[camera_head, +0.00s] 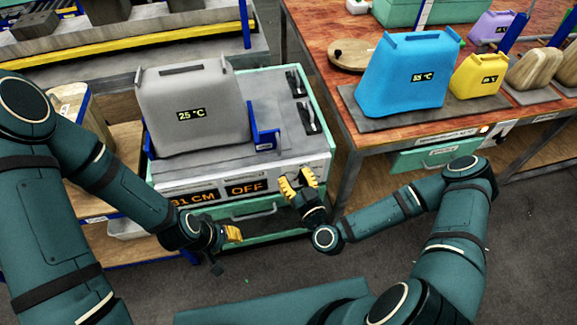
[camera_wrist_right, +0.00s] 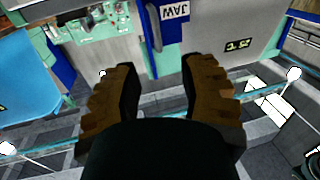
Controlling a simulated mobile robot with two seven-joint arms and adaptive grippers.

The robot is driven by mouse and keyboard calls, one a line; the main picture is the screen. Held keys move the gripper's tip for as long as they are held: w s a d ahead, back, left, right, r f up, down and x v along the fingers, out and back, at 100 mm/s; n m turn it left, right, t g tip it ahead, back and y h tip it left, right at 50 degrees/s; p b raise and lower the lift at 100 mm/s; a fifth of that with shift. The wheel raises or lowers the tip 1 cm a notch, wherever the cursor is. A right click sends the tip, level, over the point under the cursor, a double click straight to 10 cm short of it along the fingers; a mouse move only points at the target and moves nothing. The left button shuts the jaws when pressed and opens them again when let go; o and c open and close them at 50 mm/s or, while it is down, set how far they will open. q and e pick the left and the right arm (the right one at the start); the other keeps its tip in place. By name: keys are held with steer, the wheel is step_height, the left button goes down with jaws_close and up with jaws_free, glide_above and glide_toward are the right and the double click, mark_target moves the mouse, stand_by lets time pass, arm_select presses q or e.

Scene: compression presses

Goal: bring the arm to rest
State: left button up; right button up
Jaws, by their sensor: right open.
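My right gripper (camera_head: 299,184) is open and empty in the head view, in front of the right part of the grey press unit's display front (camera_head: 290,163). Its two yellow-brown fingers stand apart in the right wrist view (camera_wrist_right: 158,75), with nothing between them. My left gripper (camera_head: 232,234) is low in front of the press unit, seen from the side, and I cannot tell whether it is open. A grey container (camera_head: 193,120) marked 25 °C stands on the press unit, and a blue jaw plate (camera_head: 263,139) is beside it.
On the right, a wooden table (camera_head: 340,110) bears a blue container (camera_head: 405,80) marked 55 °C, a yellow container (camera_head: 478,75), a purple one (camera_head: 491,27) and wooden pieces. A shelf (camera_head: 108,140) stands left of the press. Grey floor (camera_head: 500,230) shows at the lower right.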

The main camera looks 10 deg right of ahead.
steer(key=shift+s, duration=0.3)
stand_by(0.4)
steer(key=s+a+f+n+g+y, duration=0.1)
steer(key=s+a+f+g+y, duration=0.2)
steer(key=s+a+f+g, duration=0.5)
steer(key=s+d+r+m+g+h, duration=0.2)
steer(key=s+d+m+g+h, duration=0.1)
steer(key=d+m+g, duration=0.2)
steer(key=d+g, duration=0.2)
steer(key=shift+s+d+g, duration=0.2)
steer(key=shift+g, duration=0.2)
steer(key=shift+f, duration=0.1)
stand_by(1.0)
